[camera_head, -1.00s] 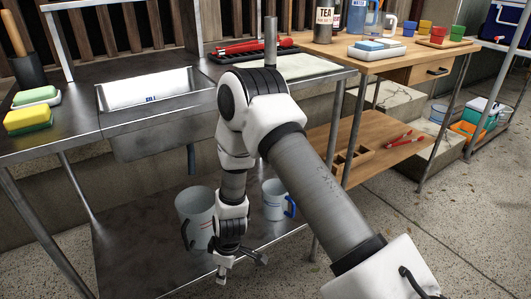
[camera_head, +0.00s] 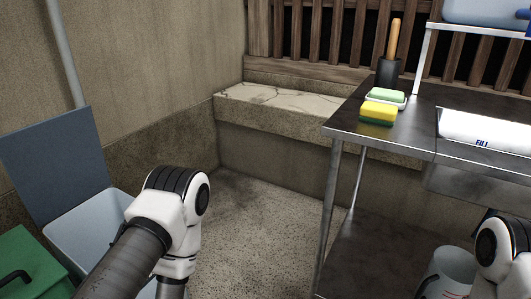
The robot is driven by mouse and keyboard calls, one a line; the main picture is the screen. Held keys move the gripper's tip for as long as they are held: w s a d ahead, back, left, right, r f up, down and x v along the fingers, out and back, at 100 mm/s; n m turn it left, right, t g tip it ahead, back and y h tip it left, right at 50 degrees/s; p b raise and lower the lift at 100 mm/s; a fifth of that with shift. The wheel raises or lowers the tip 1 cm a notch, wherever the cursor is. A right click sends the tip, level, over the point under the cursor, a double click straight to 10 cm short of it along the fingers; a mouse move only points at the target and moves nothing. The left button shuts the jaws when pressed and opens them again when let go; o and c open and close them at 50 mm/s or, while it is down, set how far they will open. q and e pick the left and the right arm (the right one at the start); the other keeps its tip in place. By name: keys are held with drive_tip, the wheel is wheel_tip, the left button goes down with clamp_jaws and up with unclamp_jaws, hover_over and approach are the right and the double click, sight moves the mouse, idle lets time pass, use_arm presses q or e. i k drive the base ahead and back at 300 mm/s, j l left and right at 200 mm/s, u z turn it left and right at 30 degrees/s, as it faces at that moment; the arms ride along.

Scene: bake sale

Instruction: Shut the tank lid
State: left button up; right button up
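A pale bluish-grey tank (camera_head: 78,238) stands on the floor at the lower left. Its flat blue-grey lid (camera_head: 55,165) is open and stands upright, leaning back near the wall. My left arm comes in from the lower left, crosses in front of the tank and hides part of it. Its forearm points down at the tank's right side, and the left gripper is below the picture's edge. My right arm shows only at the right edge, and its gripper is out of view.
A green bin (camera_head: 30,265) with a dark handle stands left of the tank. A steel sink table (camera_head: 405,135) holds sponges (camera_head: 380,112) and a brush holder (camera_head: 388,72). A grey bucket (camera_head: 440,275) sits on its lower shelf. The concrete floor between tank and table is clear.

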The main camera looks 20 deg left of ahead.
sight(55, 164)
drive_tip(key=u, duration=1.6)
